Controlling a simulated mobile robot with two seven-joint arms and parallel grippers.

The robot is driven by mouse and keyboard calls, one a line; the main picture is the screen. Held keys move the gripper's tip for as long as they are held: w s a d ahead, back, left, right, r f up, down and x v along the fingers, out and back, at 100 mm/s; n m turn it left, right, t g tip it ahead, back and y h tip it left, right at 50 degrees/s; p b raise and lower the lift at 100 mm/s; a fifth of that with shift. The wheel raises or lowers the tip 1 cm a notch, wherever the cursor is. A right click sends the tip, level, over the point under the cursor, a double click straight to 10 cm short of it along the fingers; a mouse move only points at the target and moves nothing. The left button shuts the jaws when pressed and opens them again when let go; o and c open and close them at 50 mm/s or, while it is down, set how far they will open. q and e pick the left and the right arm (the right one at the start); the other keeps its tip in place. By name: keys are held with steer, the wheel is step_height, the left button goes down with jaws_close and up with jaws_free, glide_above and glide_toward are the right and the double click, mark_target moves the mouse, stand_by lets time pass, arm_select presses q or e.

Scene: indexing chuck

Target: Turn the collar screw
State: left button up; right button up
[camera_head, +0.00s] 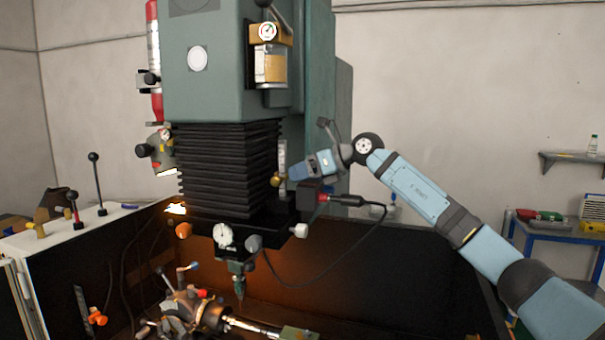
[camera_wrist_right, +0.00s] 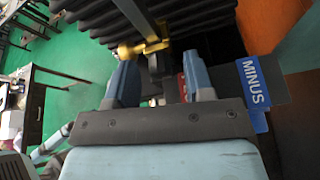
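A brass screw-like part (camera_head: 276,180) sits on the side of the machine head, beside a pale upright scale; I take it for the collar screw. In the right wrist view the brass part (camera_wrist_right: 140,48) lies just beyond the fingertips, with a grey bar across it. My right gripper (camera_head: 293,172) reaches in from the right, close to the brass part. In the right wrist view its two blue fingers (camera_wrist_right: 160,75) stand apart, with a dark piece showing between or behind them. I cannot tell whether they touch anything. My left gripper is not in view.
Black bellows (camera_head: 228,165) hang close to the brass part. A red-and-black box (camera_head: 309,195) with a cable sits just below my right gripper. A blue MINUS label (camera_wrist_right: 254,84) shows right of the fingers. A chuck (camera_head: 208,315) lies on the machine bed below.

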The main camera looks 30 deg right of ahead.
steer(key=b+v, duration=0.3)
steer(key=v, duration=1.1)
steer(key=shift+b, duration=0.3)
steer(key=shift+a, duration=0.15)
